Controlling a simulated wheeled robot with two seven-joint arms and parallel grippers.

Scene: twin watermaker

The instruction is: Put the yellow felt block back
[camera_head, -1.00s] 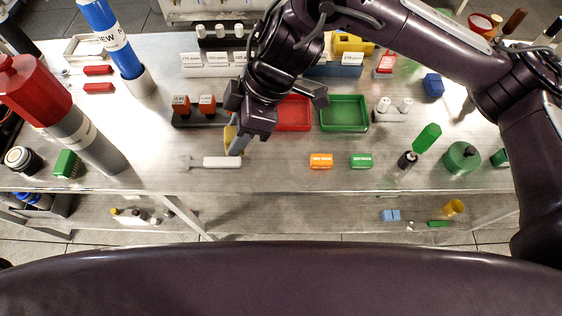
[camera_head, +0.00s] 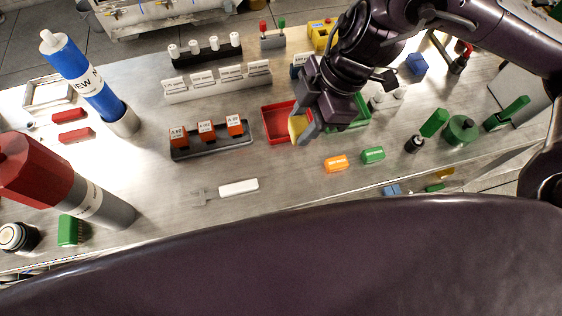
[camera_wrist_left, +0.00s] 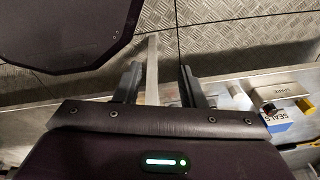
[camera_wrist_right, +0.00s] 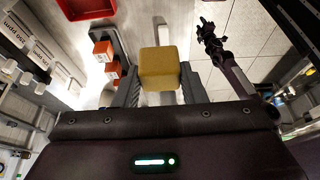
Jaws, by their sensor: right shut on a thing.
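The yellow felt block (camera_head: 297,127) is in my right gripper (camera_head: 303,129), in front of the right part of the red tray (camera_head: 270,124) in the head view. In the right wrist view the yellow block (camera_wrist_right: 160,68) sits between the two fingers, which are shut on it. I cannot tell its exact height above the table. My arm hides part of the red tray and of the green tray (camera_head: 362,120). My left gripper (camera_wrist_left: 160,82) shows only in the left wrist view; its fingers are apart with nothing held between them.
A dark rack with orange blocks (camera_head: 211,143) stands left of the red tray. A white-handled tool (camera_head: 238,187), an orange block (camera_head: 336,163) and a green block (camera_head: 373,154) lie in front. Tall blue (camera_head: 85,75) and red-grey (camera_head: 60,185) cylinders stand left.

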